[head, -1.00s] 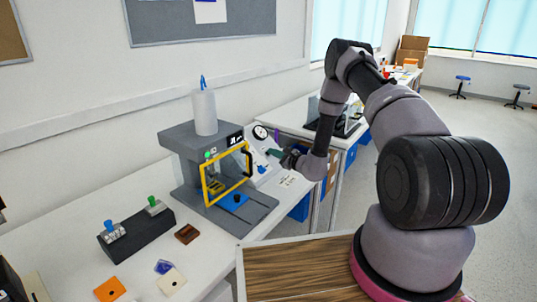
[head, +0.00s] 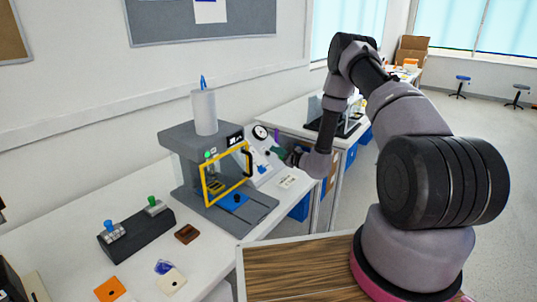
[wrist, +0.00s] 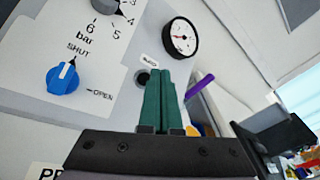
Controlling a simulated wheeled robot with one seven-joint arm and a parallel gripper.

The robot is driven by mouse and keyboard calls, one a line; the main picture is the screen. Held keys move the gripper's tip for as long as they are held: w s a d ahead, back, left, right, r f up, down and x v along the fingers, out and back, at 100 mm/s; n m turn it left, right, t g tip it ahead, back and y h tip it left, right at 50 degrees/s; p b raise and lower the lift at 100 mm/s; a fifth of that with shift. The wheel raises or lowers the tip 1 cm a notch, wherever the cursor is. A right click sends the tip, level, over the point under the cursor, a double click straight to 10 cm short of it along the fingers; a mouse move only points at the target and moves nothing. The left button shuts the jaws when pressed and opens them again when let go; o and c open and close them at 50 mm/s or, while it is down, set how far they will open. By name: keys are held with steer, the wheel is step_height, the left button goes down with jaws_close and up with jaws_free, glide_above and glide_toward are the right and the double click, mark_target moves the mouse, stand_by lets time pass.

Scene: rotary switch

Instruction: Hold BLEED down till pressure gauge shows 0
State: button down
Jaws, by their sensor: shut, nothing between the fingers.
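The sloped white control panel (head: 262,178) stands beside the press at mid-picture in the head view and fills much of the wrist view (wrist: 40,35). The BLEED label (wrist: 150,61) sits above a dark round button (wrist: 143,78), partly hidden behind my fingers. The pressure gauge (wrist: 181,37) is above right of it, with a white dial and a reddish needle; its reading is too small to tell. My gripper (wrist: 161,74) has its green fingers shut and empty, their tips over or just right of the button. I cannot tell if they touch it.
A blue knob (wrist: 62,78) points at SHUT, with OPEN marked lower right. A grey knob (wrist: 105,4) carries a bar scale. A purple rod (wrist: 200,86) is right of my fingers. The press's yellow-framed guard (head: 204,188) stands left of the panel.

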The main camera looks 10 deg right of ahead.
steer(key=shift+s+d+r, duration=0.35)
steer(key=shift+r, duration=0.25)
steer(key=shift+s+d+r, duration=0.35)
steer(key=shift+r, duration=0.3)
steer(key=shift+s+d+r, duration=0.35)
steer(key=shift+r, duration=0.25)
steer(key=s+a+r+n+g+y, duration=0.25)
steer(key=s+r+n+g, duration=0.2)
steer(key=r, duration=0.45)
steer(key=s+a+r+n+g+y, duration=0.1)
steer(key=s+a+r+n+g, duration=0.25)
steer(key=s+r, duration=0.4)
steer(key=s+a+r+n+g+y, duration=0.1)
steer(key=s+a+r+n+g, duration=0.3)
steer(key=r, duration=0.7)
steer(key=s+d+r+n+t+h, duration=0.1)
steer(key=s+d+r+n+h, duration=0.1)
steer(key=s, duration=0.5)
steer(key=s+d+r+n+t+h, duration=0.2)
steer(key=s+d+r+h, duration=0.3)
steer(key=s+d, duration=0.2)
steer(key=s+d+r+n+t+h, duration=0.2)
steer(key=s+d+r+h, duration=0.2)
steer(key=s, duration=0.5)
steer(key=shift+s+d+n, duration=0.2)
steer(key=shift+d+n, duration=0.2)
steer(key=shift+d, duration=0.25)
steer(key=shift+h, duration=0.25)
